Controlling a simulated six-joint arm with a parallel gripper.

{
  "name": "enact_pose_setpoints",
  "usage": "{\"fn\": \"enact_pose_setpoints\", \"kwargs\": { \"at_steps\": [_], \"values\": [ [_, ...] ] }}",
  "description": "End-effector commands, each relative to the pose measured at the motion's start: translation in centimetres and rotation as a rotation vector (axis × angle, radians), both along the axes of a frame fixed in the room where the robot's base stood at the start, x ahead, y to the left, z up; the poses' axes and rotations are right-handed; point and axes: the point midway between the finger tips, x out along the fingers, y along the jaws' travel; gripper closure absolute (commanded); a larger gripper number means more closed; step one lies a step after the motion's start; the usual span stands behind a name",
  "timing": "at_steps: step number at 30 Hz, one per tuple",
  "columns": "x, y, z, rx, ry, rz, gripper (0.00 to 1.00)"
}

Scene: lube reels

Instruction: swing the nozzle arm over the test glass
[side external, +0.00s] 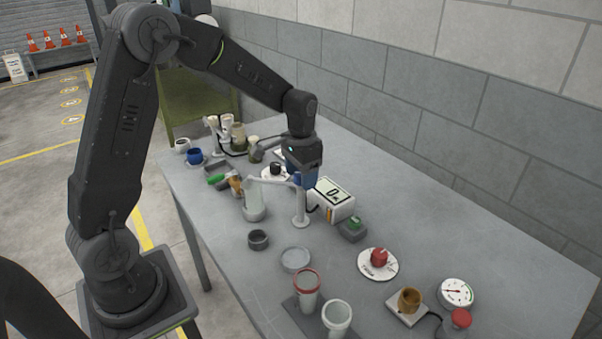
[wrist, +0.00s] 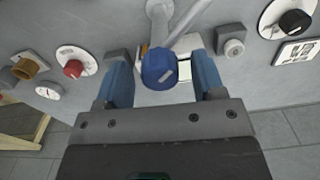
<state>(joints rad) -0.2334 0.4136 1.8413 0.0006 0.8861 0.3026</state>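The nozzle arm (side external: 272,181) is a thin pale bar on a white post (side external: 300,207) with a round foot. In the side view it reaches left from the post, its end near the top of a pale cylinder (side external: 254,206). A blue knob (wrist: 159,70) sits at its pivot. My gripper (wrist: 163,72) points down over the post, open, one blue finger on each side of the knob with a gap showing at both. Two cups, one red-rimmed (side external: 306,293) and one pale (side external: 337,319), stand at the front; I cannot tell which vessel is the test glass.
A display box (side external: 332,199) and a green-button box (side external: 352,229) stand right of the post. A red knob on a white disc (side external: 378,263), a gauge (side external: 456,292) and a brown knob (side external: 409,300) lie farther right. Several cups crowd the far left end.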

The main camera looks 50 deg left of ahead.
Motion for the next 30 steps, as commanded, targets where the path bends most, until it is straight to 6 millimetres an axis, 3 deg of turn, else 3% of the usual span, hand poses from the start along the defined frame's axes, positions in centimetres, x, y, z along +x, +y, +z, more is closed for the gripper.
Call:
{"fn": "enact_pose_setpoints", "kwargs": {
  "at_steps": [10,24,30],
  "values": [
    [0.1,0.0,1.1,0.001,-0.004,0.002,0.37],
    [0.0,0.0,10.7,0.001,-0.004,0.001,0.37],
    [0.0,0.0,13.2,0.0,-0.002,0.001,0.37]
  ]
}}
